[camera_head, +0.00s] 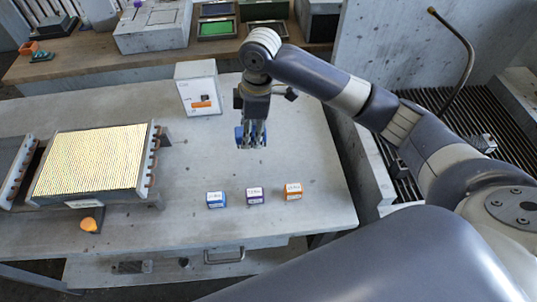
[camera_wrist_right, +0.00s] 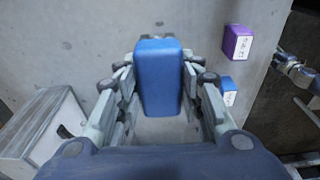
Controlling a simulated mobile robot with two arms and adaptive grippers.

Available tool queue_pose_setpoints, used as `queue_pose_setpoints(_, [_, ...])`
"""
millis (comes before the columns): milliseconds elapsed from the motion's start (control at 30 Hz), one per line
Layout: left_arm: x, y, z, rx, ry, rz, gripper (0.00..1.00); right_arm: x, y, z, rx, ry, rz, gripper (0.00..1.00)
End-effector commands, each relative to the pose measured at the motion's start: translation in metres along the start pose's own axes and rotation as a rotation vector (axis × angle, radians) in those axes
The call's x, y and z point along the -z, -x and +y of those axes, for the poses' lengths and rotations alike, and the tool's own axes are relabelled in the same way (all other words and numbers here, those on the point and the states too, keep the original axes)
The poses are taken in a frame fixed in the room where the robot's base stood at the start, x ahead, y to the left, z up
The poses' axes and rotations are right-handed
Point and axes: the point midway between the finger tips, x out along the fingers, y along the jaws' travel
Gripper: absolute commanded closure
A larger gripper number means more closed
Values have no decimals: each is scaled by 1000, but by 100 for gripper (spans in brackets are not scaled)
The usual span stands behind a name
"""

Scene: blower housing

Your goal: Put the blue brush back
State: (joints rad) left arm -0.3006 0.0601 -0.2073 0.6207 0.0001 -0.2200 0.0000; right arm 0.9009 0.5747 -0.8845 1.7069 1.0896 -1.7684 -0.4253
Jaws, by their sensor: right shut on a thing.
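My right gripper (camera_head: 252,142) is shut on the blue brush (camera_wrist_right: 160,75), above the grey table. In the right wrist view its smooth blue block-shaped body sits between the two fingers (camera_wrist_right: 160,95). In the head view only bits of blue (camera_head: 240,137) show around the fingers, and bristles cannot be made out. A small blue labelled block (camera_head: 216,200), a purple one (camera_head: 255,196) and an orange one (camera_head: 293,192) stand in a row on the table, nearer than the gripper. My left gripper is not in view.
A white box (camera_head: 198,88) with an orange mark stands behind and left of the gripper. A finned unit (camera_head: 92,162) lies at the left, with an orange object (camera_head: 90,221) before it. The grey table (camera_head: 315,155) is bare right of the gripper.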

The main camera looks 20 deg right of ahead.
Motion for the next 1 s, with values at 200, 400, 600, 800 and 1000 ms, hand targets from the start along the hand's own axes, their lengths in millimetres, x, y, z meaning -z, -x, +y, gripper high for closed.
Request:
queue_pose_setpoints(200, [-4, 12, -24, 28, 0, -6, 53, -6, -39, -2, 5, 0, -4, 91])
queue_pose_setpoints(400, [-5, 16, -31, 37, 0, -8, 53, -8, -60, -1, 2, 0, -3, 91])
queue_pose_setpoints(600, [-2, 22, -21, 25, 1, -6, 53, -12, -87, -1, 3, 0, -3, 91])
queue_pose_setpoints(800, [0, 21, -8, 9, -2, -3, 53, -12, -94, 0, 0, 1, -1, 91])
queue_pose_setpoints(1000, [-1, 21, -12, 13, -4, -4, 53, -12, -96, -1, 1, 1, -2, 91])
